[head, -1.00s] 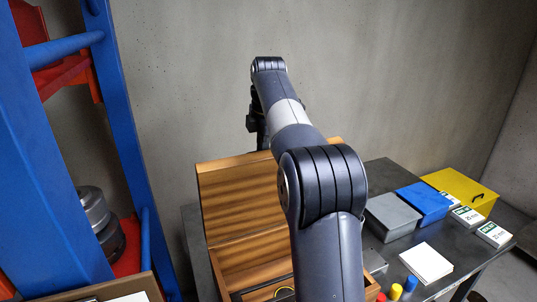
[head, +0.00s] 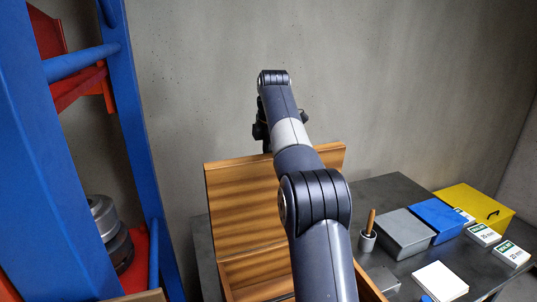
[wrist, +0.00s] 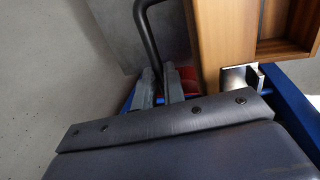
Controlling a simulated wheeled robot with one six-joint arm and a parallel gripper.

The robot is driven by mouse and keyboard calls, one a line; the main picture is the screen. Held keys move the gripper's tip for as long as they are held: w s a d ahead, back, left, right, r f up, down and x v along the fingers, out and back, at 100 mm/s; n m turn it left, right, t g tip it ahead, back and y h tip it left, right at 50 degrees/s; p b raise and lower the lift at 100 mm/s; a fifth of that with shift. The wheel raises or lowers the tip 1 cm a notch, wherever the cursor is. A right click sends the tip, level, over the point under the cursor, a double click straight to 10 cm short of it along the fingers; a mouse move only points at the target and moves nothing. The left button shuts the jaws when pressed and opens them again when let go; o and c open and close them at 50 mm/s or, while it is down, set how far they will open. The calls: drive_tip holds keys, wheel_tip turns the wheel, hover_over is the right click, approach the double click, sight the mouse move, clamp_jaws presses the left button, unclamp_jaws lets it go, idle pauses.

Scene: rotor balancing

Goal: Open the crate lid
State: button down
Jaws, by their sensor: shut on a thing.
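The wooden crate (head: 262,272) stands in the lower middle of the head view. Its striped lid (head: 236,200) is raised and stands steeply up at the back, partly hidden by my arm. In the wrist view, my gripper (wrist: 158,88) is shut on a dark bent handle bar (wrist: 148,38), beside a wooden part of the crate (wrist: 222,38). In the head view, the arm reaches over the lid and the fingers are hidden.
A blue frame (head: 135,130) with red parts stands at the left. On the dark table at right are a grey box (head: 402,232), a blue box (head: 437,217), a yellow box (head: 478,205) and a cup (head: 367,241) with a brown-handled tool. A concrete wall is close behind.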

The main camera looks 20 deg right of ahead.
drive_tip(key=shift+f, duration=0.6)
drive_tip(key=c, duration=1.9)
unclamp_jaws()
drive_tip(key=o, duration=0.3)
drive_tip(key=shift+w, duration=0.15)
drive_tip(key=shift+o, duration=0.6)
drive_tip(key=shift+r, duration=0.25)
